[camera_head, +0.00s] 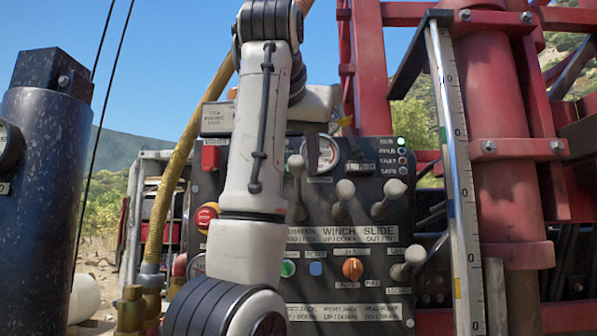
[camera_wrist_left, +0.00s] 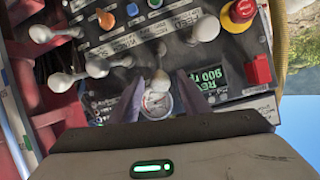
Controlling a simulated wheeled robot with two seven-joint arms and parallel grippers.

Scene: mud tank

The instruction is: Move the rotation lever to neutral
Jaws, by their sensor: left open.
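The rotation lever (camera_head: 297,185) stands on the dark control panel above the partly hidden rotation label, with its pale knob pointing up. In the left wrist view, which sees the panel upside down, its knob (camera_wrist_left: 160,82) shows between the fingers of my left gripper (camera_wrist_left: 162,96). The fingers are open and I cannot tell whether they touch it. A green display (camera_wrist_left: 208,77) there reads REV 900 rpm. My right gripper is not in view.
The winch lever (camera_head: 342,200) and slide lever (camera_head: 389,197) stand to the right, with another lever (camera_head: 408,262) below. A red emergency stop (camera_head: 205,216) is left of my arm. A round gauge (camera_head: 322,152) sits above. Red machinery (camera_head: 505,140) bounds the right side.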

